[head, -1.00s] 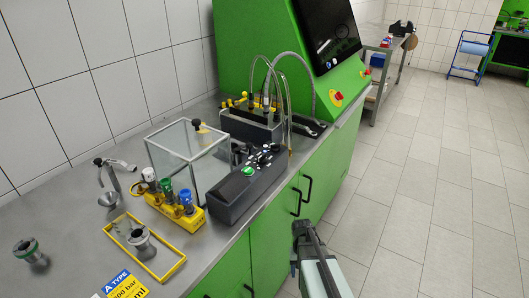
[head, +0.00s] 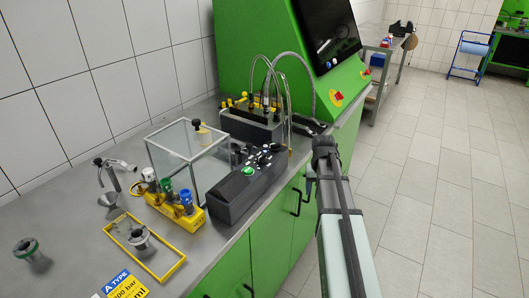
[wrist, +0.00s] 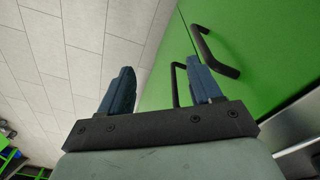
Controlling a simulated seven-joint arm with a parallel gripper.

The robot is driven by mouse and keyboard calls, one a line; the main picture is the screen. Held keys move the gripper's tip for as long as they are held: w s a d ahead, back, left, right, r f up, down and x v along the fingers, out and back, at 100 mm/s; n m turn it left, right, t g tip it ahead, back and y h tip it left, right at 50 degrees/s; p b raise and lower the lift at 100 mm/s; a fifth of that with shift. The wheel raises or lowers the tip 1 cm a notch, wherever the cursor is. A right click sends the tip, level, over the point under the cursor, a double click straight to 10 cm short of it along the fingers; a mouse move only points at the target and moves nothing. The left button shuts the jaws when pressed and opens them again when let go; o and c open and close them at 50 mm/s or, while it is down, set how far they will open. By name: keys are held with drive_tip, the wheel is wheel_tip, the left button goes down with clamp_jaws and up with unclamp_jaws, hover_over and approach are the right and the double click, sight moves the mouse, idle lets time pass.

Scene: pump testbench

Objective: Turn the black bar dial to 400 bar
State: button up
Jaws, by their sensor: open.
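The dark control box (head: 246,186) sits on the grey worktop near its front edge. Its sloped top carries a green button (head: 248,171) and black dials (head: 266,156) with white markings; the dials are too small to read or tell apart. My gripper (head: 323,140) is in front of the bench, to the right of the control box and apart from it. In the wrist view my gripper (wrist: 162,88) has its two blue fingers spread with nothing between them. The wrist view shows no dial.
A glass box (head: 185,160) stands behind the control box, and a yellow block with coloured knobs (head: 172,203) to its left. Black handles (wrist: 213,52) stick out from the green cabinet doors (head: 270,248). The tiled floor (head: 440,200) at right is clear.

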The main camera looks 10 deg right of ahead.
drive_tip(key=a+r+n+t+y, duration=0.1)
drive_tip(key=a+r+n, duration=0.25)
drive_tip(key=r, duration=0.45)
drive_tip(key=a+r+n+t+y, duration=0.15)
drive_tip(key=a+r, duration=0.25)
drive_tip(key=r, duration=0.4)
drive_tip(key=n+y, duration=0.1)
drive_tip(key=n, duration=0.6)
approach(263, 156)
drive_tip(key=x, duration=0.8)
drive_tip(key=shift+w, duration=0.1)
drive_tip(key=shift+c, duration=0.2)
drive_tip(key=c, duration=1)
drive_tip(key=shift+m, duration=0.3)
